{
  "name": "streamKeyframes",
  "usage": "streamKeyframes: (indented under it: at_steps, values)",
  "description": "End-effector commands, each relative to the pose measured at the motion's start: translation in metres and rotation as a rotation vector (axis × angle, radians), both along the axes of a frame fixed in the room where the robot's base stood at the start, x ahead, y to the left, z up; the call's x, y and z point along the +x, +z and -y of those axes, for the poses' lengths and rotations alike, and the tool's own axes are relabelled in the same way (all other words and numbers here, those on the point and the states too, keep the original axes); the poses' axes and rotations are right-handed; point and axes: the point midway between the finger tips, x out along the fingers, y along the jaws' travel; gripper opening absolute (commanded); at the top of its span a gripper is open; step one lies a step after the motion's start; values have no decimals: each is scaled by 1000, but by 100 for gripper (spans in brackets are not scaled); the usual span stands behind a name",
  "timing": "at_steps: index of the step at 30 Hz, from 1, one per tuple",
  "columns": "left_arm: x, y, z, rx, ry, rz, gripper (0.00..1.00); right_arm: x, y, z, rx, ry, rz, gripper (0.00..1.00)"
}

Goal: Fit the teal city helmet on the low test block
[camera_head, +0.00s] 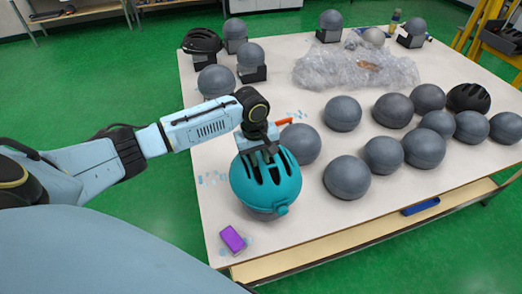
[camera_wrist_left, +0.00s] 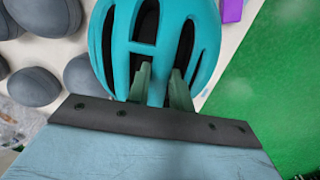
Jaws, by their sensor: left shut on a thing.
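The teal city helmet (camera_head: 268,180) is near the front left of the table, over a grey rounded block (camera_head: 262,214) whose lower edge shows beneath it. Whether the helmet is fully seated cannot be told. My left gripper (camera_head: 268,152) comes from above and is shut on the helmet's vented shell. In the left wrist view the helmet (camera_wrist_left: 157,30) fills the upper middle, with the gripper fingers (camera_wrist_left: 160,85) in its vents. My right gripper is not in view.
Several grey head blocks (camera_head: 347,177) stand close to the right. A purple block (camera_head: 232,239) lies in front near the table edge. Black helmets (camera_head: 468,98) sit at the right and back left. Crumpled clear wrap (camera_head: 355,68) lies at the back. An orange-handled item (camera_head: 284,122) is behind the gripper.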

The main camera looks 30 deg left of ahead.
Motion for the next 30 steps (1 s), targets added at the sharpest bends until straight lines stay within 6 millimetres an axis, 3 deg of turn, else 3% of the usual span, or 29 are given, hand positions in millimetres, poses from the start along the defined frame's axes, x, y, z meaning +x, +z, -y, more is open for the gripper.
streamKeyframes:
  at_steps: [4,12,30]
  values:
    - [0,-15,0,1,2,1,0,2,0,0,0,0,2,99]
    - [1,-45,0,0,0,3,0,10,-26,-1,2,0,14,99]
    - [1,-90,0,1,0,3,0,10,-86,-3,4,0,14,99]
